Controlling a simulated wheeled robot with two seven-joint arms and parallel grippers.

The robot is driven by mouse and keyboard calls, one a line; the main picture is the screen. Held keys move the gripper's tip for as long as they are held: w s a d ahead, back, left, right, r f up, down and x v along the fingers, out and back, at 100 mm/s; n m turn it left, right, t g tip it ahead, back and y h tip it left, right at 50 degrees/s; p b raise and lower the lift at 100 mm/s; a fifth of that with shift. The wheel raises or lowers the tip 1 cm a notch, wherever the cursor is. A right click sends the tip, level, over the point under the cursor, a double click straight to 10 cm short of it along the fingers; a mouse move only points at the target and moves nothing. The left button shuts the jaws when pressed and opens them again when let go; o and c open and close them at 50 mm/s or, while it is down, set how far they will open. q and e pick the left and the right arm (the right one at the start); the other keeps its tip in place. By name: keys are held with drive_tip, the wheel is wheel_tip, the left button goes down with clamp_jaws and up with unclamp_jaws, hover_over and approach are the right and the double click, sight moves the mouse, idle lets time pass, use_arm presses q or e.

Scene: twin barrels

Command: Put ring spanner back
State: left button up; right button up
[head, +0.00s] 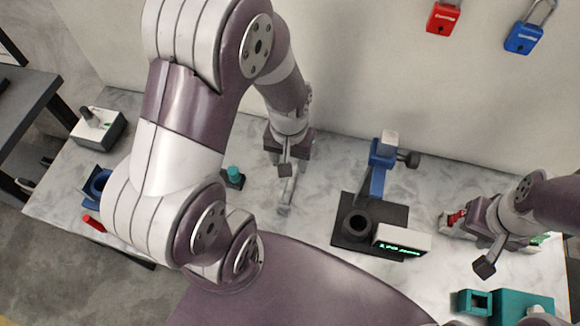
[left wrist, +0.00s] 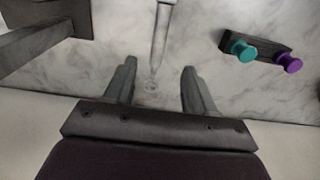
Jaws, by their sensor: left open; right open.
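A long, pale metal tool, which looks like the ring spanner (head: 287,195), lies on the marble-look table below my left gripper (head: 289,160). In the left wrist view the spanner (left wrist: 162,35) runs from the top edge down towards the gap between the open, empty fingers (left wrist: 158,74). Its far end is cut off there, and the fingers do not visibly touch it. My right gripper (head: 490,258) is open above the right side of the table, with nothing visible in it.
A dark block with a teal knob (head: 234,173) stands left of my left gripper; the wrist view adds a purple knob (left wrist: 289,64). A blue stand (head: 379,172) and a black base (head: 345,240) are to the right. A teal box (head: 520,304) sits front right. Padlocks (head: 443,17) hang behind.

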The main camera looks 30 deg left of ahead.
use_arm(q)
wheel_tip(320, 180, up, 7)
drive_tip(key=s+d+m+t, duration=0.1)
drive_tip(key=m, duration=0.1)
drive_tip(key=shift+d+f+m, duration=0.2)
drive_tip(key=shift+d+m, duration=0.15)
drive_tip(key=shift+m, duration=0.05)
drive_tip(key=shift+s, duration=0.1)
idle(0.6)
